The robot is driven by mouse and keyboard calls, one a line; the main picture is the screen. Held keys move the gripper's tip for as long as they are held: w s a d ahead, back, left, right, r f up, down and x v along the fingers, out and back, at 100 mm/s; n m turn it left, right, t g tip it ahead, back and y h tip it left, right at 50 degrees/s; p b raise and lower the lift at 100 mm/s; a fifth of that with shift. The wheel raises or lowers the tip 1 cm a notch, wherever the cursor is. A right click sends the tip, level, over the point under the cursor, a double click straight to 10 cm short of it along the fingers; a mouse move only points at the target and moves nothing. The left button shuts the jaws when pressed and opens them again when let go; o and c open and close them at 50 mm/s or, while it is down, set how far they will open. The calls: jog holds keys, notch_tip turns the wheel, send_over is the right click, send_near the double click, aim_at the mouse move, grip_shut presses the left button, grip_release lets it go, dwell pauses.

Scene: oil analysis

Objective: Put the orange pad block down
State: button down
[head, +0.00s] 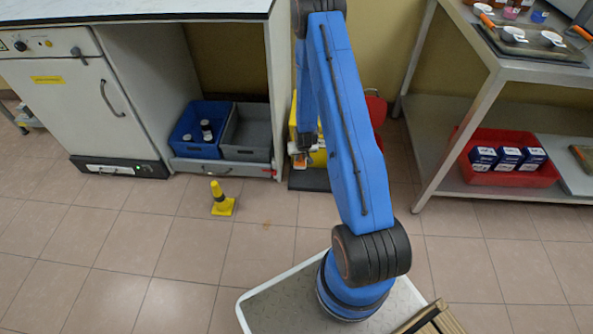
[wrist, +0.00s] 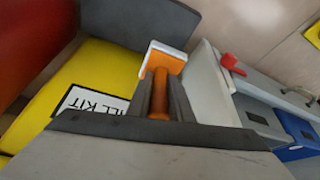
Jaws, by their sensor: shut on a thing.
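The orange pad block (wrist: 168,58), an orange piece with a white layer and an orange stem, is between the jaws of my gripper (wrist: 160,98) in the wrist view. My gripper is shut on the stem. In the head view the block shows as a small orange patch (head: 299,161) at the end of my arm, beside a yellow box (head: 320,158). In the wrist view this box carries a white label ending in "ILL KIT" (wrist: 93,103). I cannot tell whether the block touches anything beneath it.
A blue bin (head: 181,131) holding small bottles and a grey bin (head: 247,154) stand under the left bench. A white panel (wrist: 211,88) is close right of my gripper. A red tray (head: 518,178) with blue boxes is on the right shelf.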

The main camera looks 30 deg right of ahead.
aim_at(301, 162)
jog(key=f, duration=0.6)
jog(key=shift+w+d, duration=0.15)
jog(key=shift+d, duration=0.05)
jog(key=shift+f, duration=2.15)
jog(key=c, duration=1.6)
grip_release()
jog(key=shift+f, duration=0.1)
